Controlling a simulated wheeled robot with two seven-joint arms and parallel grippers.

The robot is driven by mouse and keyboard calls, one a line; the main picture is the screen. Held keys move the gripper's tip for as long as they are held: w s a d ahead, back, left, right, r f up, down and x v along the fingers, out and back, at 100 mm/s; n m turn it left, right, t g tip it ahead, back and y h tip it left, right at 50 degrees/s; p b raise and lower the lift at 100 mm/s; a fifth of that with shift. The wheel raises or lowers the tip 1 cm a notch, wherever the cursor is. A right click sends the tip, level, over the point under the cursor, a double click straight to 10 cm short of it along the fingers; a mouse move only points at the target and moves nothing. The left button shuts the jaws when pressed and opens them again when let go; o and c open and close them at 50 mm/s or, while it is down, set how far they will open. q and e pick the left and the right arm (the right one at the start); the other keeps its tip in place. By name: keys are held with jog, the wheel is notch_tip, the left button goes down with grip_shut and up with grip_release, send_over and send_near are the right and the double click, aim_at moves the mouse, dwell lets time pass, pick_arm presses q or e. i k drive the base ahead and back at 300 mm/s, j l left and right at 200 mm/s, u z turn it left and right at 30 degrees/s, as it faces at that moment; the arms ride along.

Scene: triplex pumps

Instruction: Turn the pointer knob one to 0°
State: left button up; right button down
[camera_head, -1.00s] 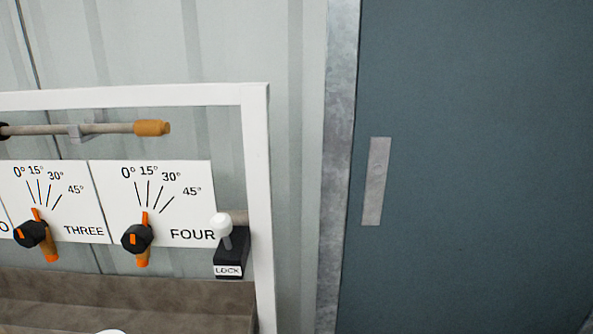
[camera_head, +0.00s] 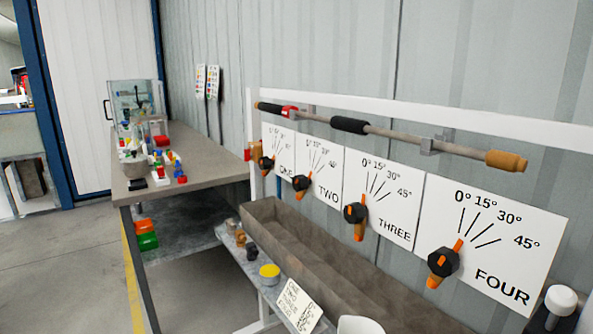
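Pointer knob one (camera_head: 266,163) is a small black knob with orange parts, on the left end of a row of white dial plates. Its plate, ONE (camera_head: 281,146), has fan-shaped angle lines with 0° at the left. The knob is far off, and I cannot tell which angle it points to. Knobs two (camera_head: 301,183), three (camera_head: 355,213) and four (camera_head: 443,262) follow to the right, each below its own scale. Neither of my grippers is in view.
A white frame rail (camera_head: 420,117) and a rod with an orange end (camera_head: 506,161) run above the plates. A brown trough (camera_head: 300,245) lies below. A cluttered workbench (camera_head: 205,172) stands left. A white-topped lever (camera_head: 560,300) is at lower right. Floor at left is clear.

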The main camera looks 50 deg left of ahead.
aim_at(265, 163)
jog(key=u, duration=0.4)
jog(key=j+u, duration=0.15)
jog(key=u, duration=0.7)
jog(key=i+u, duration=0.1)
jog(key=u, duration=0.3)
